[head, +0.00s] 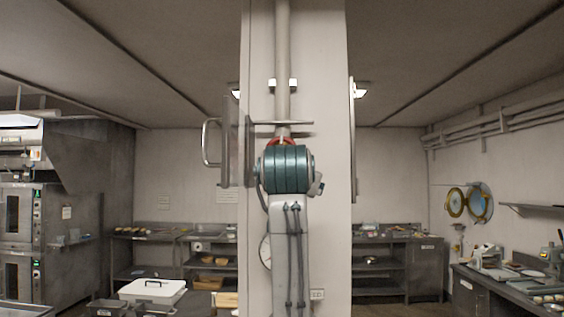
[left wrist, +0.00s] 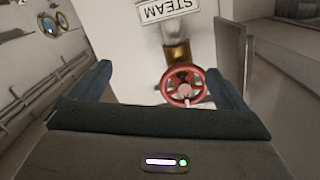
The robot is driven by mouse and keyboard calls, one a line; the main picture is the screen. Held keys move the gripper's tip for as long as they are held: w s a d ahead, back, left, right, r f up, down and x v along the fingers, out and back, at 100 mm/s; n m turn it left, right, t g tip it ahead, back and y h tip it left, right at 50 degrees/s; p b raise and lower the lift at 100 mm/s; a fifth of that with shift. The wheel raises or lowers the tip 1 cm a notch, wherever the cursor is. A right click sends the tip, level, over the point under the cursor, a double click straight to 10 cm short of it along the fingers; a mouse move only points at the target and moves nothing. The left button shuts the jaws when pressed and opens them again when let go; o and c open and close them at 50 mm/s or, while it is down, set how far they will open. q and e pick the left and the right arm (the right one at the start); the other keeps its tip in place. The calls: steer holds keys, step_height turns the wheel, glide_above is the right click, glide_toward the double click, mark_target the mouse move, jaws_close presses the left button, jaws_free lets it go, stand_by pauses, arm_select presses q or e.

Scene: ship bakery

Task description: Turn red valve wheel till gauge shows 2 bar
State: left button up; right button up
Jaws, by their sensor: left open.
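The red valve wheel (left wrist: 184,86) shows in the left wrist view, mounted on a brass fitting (left wrist: 177,52) on a pale surface. My left gripper (left wrist: 158,68) is open, with one finger on each side of the picture. The wheel appears between the fingers, nearer the right one; contact is not visible. In the head view only a red arc of the wheel (head: 280,141) shows above my arm's teal joint, which hides the rest and the gripper. A round white gauge (head: 265,251) is partly hidden behind my arm; its reading cannot be made out. My right gripper is out of view.
A white column (head: 332,100) with a vertical pipe (head: 282,50) stands ahead. A panel (head: 226,150) with a handle (head: 207,142) juts out on its left. An upside-down STEAM sign (left wrist: 167,9) shows in the left wrist view. Steel counters (head: 470,288) and ovens (head: 18,235) line the sides.

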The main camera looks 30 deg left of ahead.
arm_select(q)
steer(key=s+r, duration=0.4)
steer(key=r, duration=0.3)
steer(key=shift+n+t+y, duration=0.3)
steer(key=p+x, duration=0.6)
steer(key=x, duration=0.5)
steer(key=shift+w+a+f, duration=0.15)
steer(key=shift+w+a, duration=0.1)
steer(key=c, duration=1)
steer(key=shift+o, duration=0.2)
